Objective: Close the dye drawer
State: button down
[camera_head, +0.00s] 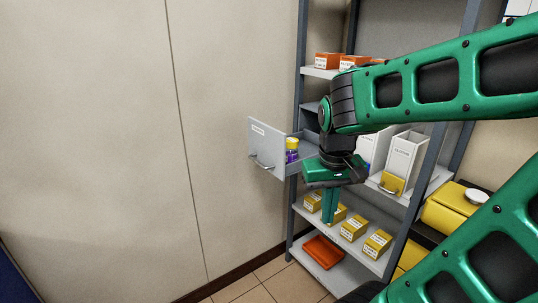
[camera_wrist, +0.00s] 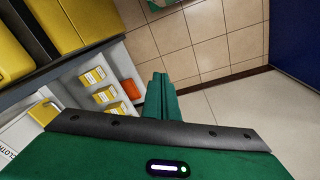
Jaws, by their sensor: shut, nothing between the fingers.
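The dye drawer (camera_head: 268,146) is a grey drawer pulled out from the left side of the shelf rack, with a labelled front panel and a handle low on it. A jar with a yellow lid and purple body (camera_head: 292,150) stands inside it. My gripper (camera_head: 329,221) is shut and empty, pointing down, to the right of the drawer in the picture and in front of the rack. It appears apart from the drawer. In the wrist view, the shut fingers (camera_wrist: 159,92) point toward the floor, and the drawer is not visible. My arm hides part of the rack behind it.
The grey rack (camera_head: 297,215) carries yellow boxes (camera_head: 353,228), an orange item (camera_head: 323,250) on the bottom shelf, white holders (camera_head: 403,155) and orange-white boxes (camera_head: 327,60) above. Yellow equipment (camera_head: 449,208) stands right. Floor left of the rack is clear before the wall.

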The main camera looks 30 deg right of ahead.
jog(key=w+a+r+n+t+h, duration=0.1)
jog(key=w+r+n+h, duration=0.15)
jog(key=w, duration=0.75)
jog(key=w+a+r+n+t+h, duration=0.1)
jog(key=w+r+t, duration=0.15)
jog(key=w, duration=0.75)
jog(key=w+a+r+n+t+h, duration=0.1)
jog(key=w+r, duration=0.2)
jog(key=w, duration=0.7)
jog(key=shift+w+d+f, duration=0.65)
jog(key=shift+d+f, duration=0.7)
jog(key=shift+d, duration=0.1)
jog(key=shift+w+d+f, duration=0.7)
jog(key=shift+d+f, duration=0.7)
jog(key=shift+d, duration=0.1)
jog(key=shift+w+d+f, duration=0.65)
jog(key=shift+d+f, duration=0.7)
jog(key=shift+d, duration=0.1)
